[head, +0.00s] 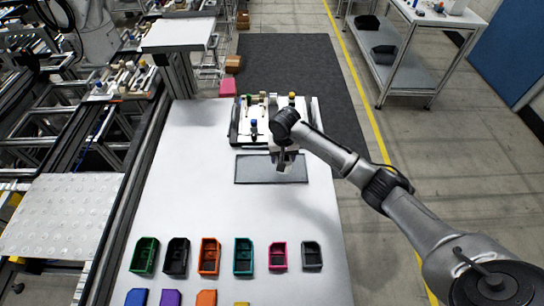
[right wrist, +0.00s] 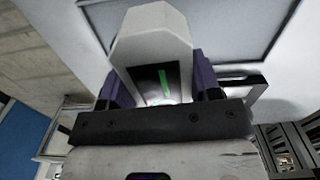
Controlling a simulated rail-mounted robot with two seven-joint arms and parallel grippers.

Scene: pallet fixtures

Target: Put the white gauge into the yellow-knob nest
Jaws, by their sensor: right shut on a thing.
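The white gauge (right wrist: 152,38) fills the middle of the right wrist view, with a dark display showing a green mark. My right gripper (right wrist: 160,84) is shut on it, a purple finger on each side. In the head view my right gripper (head: 283,165) hangs over the grey mat, just in front of the pallet fixture (head: 236,138); the gauge is hard to make out there. The fixture carries small coloured knobs, including a yellowish one (head: 292,95) at the back right and a blue one (head: 254,122) at the front left. The arm partly hides the fixture's right side. My left gripper is not in view.
The dark grey mat (head: 250,178) lies on the white table (head: 200,200). Several small coloured bins, including a green one (head: 144,255) and a grey one (head: 311,255), stand near the front. The table left of the mat is clear. A shelf cart (head: 405,75) stands far right.

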